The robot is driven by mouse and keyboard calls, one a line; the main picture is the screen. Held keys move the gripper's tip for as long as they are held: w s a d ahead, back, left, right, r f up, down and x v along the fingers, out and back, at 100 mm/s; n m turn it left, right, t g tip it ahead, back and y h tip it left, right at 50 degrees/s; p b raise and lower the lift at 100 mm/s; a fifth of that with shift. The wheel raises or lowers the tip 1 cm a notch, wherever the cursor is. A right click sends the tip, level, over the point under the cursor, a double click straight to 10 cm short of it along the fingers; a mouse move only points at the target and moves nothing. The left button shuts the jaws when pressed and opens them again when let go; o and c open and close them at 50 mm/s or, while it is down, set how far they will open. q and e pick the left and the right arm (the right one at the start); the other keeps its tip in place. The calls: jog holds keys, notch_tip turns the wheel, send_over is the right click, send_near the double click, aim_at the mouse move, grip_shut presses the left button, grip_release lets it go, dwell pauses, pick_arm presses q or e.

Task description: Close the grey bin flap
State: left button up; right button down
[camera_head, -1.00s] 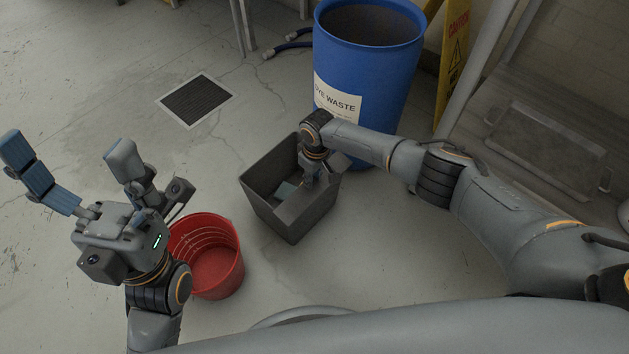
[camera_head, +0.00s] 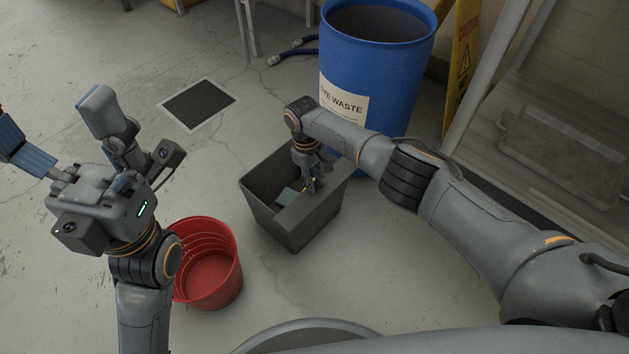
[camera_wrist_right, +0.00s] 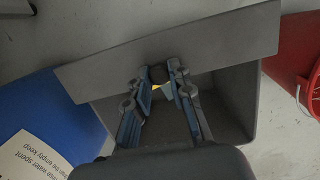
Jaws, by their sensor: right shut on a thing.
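The grey bin (camera_head: 275,222) stands on the floor with its top partly open. Its grey flap (camera_head: 312,200) is a flat plate along the bin's near right side, tilted, leaving much of the opening uncovered. In the right wrist view the flap (camera_wrist_right: 205,40) crosses above the bin's opening (camera_wrist_right: 225,110). My right gripper (camera_head: 314,184) reaches down over the bin and is shut at the flap's edge, with a small yellow spot (camera_wrist_right: 156,88) between the fingertips (camera_wrist_right: 161,84). The exact grip is partly hidden. My left gripper (camera_head: 50,108) is open and empty, away from the bin.
A red bucket (camera_head: 208,270) stands left of the bin, near my left arm. A blue dye-waste barrel (camera_head: 390,85) stands close behind the bin. A yellow caution sign (camera_head: 461,60) and a metal frame are at the right. Floor around the drain grate (camera_head: 198,103) is clear.

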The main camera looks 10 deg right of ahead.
jog(key=shift+s+f, duration=0.1)
jog(key=c, duration=1.2)
grip_release()
jog(key=r, duration=0.4)
jog(key=w+r, duration=0.1)
jog(key=r, duration=0.3)
jog(key=a+r, duration=0.1)
jog(key=r, duration=0.3)
jog(key=shift+w+a, duration=0.1)
jog(key=shift+w, duration=0.2)
